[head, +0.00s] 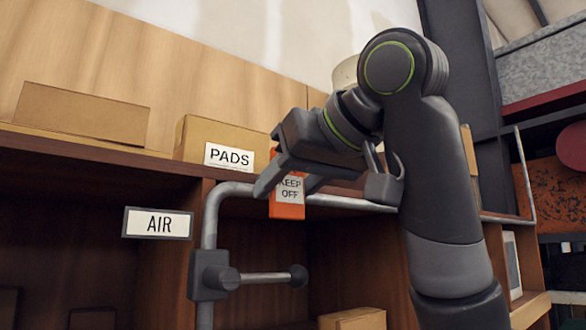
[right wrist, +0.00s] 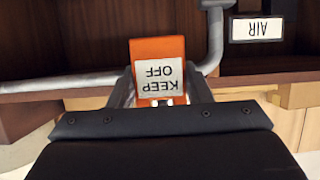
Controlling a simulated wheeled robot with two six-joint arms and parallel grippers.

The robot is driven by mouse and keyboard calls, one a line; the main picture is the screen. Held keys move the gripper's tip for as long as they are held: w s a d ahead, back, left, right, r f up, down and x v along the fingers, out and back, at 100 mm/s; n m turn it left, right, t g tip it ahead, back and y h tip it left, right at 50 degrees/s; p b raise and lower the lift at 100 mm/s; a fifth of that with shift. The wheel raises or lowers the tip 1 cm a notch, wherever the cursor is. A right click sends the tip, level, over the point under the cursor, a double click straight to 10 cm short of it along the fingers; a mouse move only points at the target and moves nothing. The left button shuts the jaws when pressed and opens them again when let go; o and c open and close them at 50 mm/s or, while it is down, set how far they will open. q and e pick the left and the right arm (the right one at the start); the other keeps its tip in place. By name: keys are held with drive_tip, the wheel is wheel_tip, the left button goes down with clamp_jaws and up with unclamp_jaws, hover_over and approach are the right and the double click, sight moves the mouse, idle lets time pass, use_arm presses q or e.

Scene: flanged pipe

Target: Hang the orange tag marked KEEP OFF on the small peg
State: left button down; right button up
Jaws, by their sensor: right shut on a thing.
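The orange tag (head: 287,211) has a white label reading KEEP OFF and hangs upright in my right gripper (head: 288,187), which is shut on it. In the right wrist view the tag (right wrist: 158,52) appears upside down between the two fingers (right wrist: 161,92). The small peg (head: 265,278) is a grey rod with a round dark knob at its right end. It sticks out sideways from a dark clamp block (head: 208,275) on the grey pipe. The tag is above the peg and apart from it in the head view. The tag's top is partly hidden by the gripper. My left gripper is not in view.
The grey pipe (head: 211,222) rises, bends, and runs right behind the tag. An AIR sign (head: 157,223) is left of the pipe. A PADS box (head: 190,140) and another cardboard box (head: 78,115) stand on the shelf top. A box (head: 352,319) sits lower in the shelf.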

drive_tip(key=shift+w+a+r+p, duration=0.1)
drive_tip(key=shift+w+a+p, duration=0.1)
drive_tip(key=shift+p, duration=0.3)
drive_tip(key=shift+w+a+f, duration=0.1)
drive_tip(key=shift+w+f, duration=0.05)
drive_tip(key=shift+f, duration=0.15)
drive_tip(key=shift+w+a+f+b, duration=0.25)
drive_tip(key=shift+w+a+b, duration=0.05)
drive_tip(key=shift+w+b, duration=0.1)
drive_tip(key=o, duration=1)
drive_tip(key=shift+o, duration=0.2)
